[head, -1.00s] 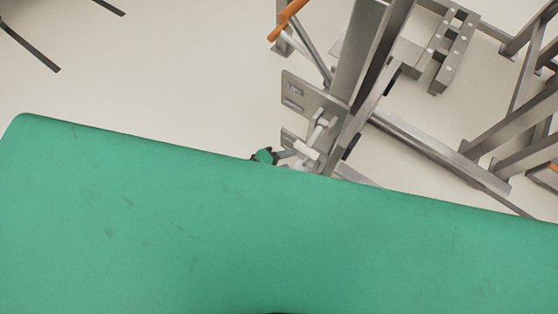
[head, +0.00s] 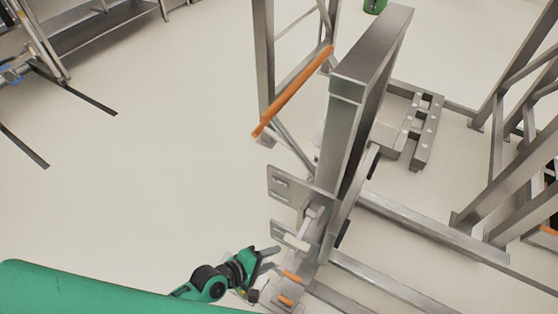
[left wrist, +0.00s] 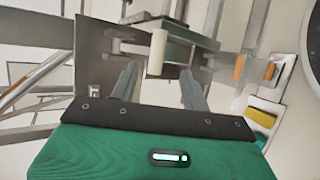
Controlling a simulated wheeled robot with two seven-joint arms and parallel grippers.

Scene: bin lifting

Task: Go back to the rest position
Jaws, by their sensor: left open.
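My left gripper (head: 270,268) is at the bottom centre of the head view, close to the lower part of a grey metal stand (head: 350,130). In the left wrist view its two grey fingers (left wrist: 158,88) are apart with nothing between them. A pale cylindrical handle (left wrist: 157,52) lies beyond the fingertips, apart from them as far as I can see. My right gripper is in neither view.
Metal rails and a frame (head: 515,160) fill the right side. Pale floor (head: 150,190) is open at the left, with dark strips (head: 88,97) on it.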

